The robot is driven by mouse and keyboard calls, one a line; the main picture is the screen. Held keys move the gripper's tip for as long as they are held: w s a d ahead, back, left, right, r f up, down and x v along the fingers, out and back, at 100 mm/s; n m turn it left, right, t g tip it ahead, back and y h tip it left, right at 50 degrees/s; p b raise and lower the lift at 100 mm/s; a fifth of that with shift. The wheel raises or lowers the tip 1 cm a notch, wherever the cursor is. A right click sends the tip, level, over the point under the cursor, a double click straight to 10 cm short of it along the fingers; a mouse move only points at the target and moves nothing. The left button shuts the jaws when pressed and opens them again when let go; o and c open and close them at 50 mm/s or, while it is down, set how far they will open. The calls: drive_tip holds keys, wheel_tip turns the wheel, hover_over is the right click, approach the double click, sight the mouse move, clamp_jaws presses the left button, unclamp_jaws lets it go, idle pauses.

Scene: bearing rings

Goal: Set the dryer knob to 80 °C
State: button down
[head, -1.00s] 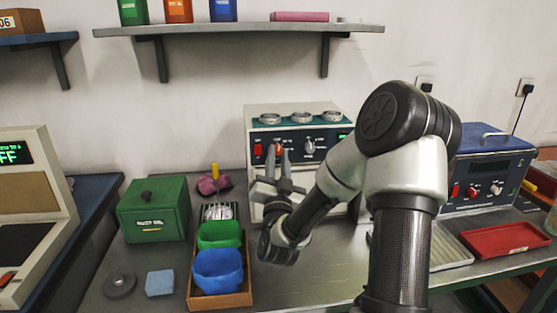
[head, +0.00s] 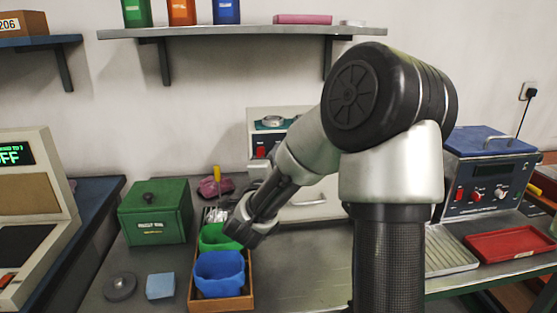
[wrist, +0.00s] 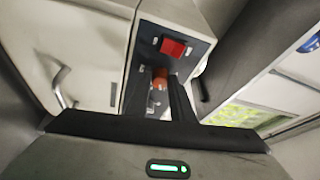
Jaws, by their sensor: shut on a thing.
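The cream-coloured dryer (head: 303,209) stands at the back middle of the bench, with a handled door below its dark control panel. In the head view its red switch (head: 260,152) shows, but my arm hides the rest of the panel and my gripper's fingertips. In the wrist view the red switch (wrist: 173,47) is just beyond my gripper (wrist: 159,82).
A green box (head: 153,215) and a wooden tray (head: 250,285) with green and blue bins stand left of my arm. A blue-topped unit (head: 487,165) with knobs and a red tray (head: 508,243) are at right. A shelf (head: 240,31) hangs above.

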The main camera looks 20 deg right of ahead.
drive_tip(key=m, duration=0.2)
drive_tip(key=m+g+y, duration=0.1)
drive_tip(key=m, duration=0.1)
drive_tip(key=m+b, duration=0.1)
drive_tip(key=shift+r+m+g+y, duration=0.3)
drive_tip(key=shift+m, duration=0.1)
idle(0.4)
drive_tip(key=c, duration=1.5)
unclamp_jaws()
drive_tip(key=shift+c, duration=0.2)
